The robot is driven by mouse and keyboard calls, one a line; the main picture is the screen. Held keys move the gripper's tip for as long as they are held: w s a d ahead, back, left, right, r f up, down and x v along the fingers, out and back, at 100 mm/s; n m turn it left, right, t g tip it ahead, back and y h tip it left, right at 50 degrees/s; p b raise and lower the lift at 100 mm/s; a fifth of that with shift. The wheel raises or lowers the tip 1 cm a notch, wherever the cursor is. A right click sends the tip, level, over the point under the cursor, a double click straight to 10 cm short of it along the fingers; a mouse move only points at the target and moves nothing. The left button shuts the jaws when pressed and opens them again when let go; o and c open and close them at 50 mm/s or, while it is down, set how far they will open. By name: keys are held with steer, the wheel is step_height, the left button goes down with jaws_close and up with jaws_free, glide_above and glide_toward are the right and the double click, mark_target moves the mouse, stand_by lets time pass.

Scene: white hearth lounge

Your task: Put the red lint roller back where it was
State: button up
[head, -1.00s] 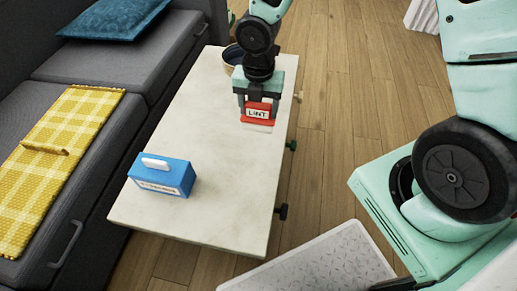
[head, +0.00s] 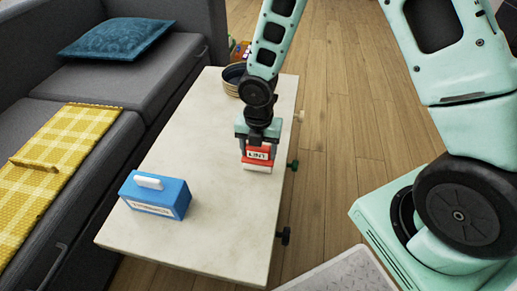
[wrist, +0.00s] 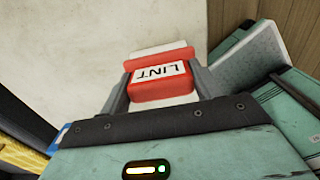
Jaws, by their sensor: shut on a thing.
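The red lint roller (head: 259,152), with a white label reading LINT and a pale lower part, is between the fingers of my gripper (head: 258,157). The gripper is shut on it from above. It also shows in the wrist view (wrist: 160,80), with a finger on each side and the pale tabletop beyond. The roller is over the right part of the pale coffee table (head: 190,240), near its right edge. I cannot tell whether its underside touches the tabletop.
A blue box with a white handle (head: 155,197) stands on the table's left side. A round dark container (head: 233,80) stands at the far end, behind my arm. A grey sofa with a yellow checked blanket (head: 40,175) runs along the left. The table's near middle is clear.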

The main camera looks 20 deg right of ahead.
steer(key=o, duration=1)
steer(key=shift+f, duration=0.1)
steer(key=shift+c, duration=0.2)
step_height(320, 180, up, 12)
steer(key=p, duration=0.6)
steer(key=s+a+r+m, duration=0.3)
steer(key=s+r+m, duration=0.4)
steer(key=s+m, duration=0.3)
steer(key=s+a+r+m, duration=0.3)
steer(key=s+r+m, duration=0.4)
steer(key=s+m, duration=0.3)
steer(key=shift+a+r+m+y, duration=0.2)
steer(key=shift+r+m+y, duration=0.1)
steer(key=shift+m, duration=0.3)
step_height(320, 180, up, 25)
steer(key=p, duration=2.4)
steer(key=shift+f+p, duration=0.15)
steer(key=shift+p, duration=0.25)
